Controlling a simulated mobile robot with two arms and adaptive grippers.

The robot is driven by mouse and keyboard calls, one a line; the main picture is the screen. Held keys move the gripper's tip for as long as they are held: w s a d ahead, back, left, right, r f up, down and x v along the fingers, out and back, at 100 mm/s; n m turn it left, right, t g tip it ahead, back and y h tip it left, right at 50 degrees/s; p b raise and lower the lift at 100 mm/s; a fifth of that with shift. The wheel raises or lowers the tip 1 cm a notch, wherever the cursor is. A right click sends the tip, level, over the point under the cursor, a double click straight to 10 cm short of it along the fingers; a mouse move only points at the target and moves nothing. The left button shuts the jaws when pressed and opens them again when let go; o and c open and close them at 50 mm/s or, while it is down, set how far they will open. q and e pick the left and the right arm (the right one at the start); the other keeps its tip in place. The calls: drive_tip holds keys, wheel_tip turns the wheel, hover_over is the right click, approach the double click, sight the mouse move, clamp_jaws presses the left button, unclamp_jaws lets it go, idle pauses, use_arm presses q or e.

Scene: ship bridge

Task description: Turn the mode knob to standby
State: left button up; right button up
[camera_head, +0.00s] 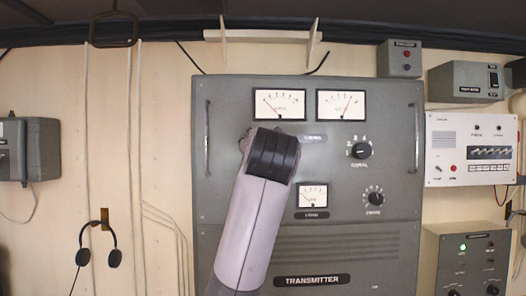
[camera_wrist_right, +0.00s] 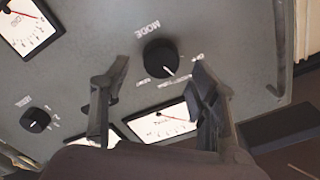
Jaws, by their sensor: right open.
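The mode knob (camera_wrist_right: 160,58) is a round black knob with a white pointer line, under the label MODE, which appears upside down in the right wrist view. Its pointer aims toward the lower right of that picture; the small position labels around it are too blurred to read surely. My right gripper (camera_wrist_right: 159,68) is open, with one finger on each side of the knob and gaps between; contact does not show. In the head view my right arm covers the knob, and the fingers are mostly hidden. My left gripper is not in view.
The grey transmitter panel (camera_head: 210,240) also carries two upper meters (camera_head: 279,104), a smaller meter (camera_head: 312,196), two other black knobs (camera_head: 361,150) on the right, and side handles (camera_head: 208,140). A white switch box (camera_head: 470,150) hangs to the right. A headset (camera_head: 98,245) hangs at left.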

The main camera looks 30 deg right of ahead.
drive_tip(key=v, duration=0.9)
drive_tip(key=shift+s, duration=0.3)
drive_tip(key=shift+a, duration=0.1)
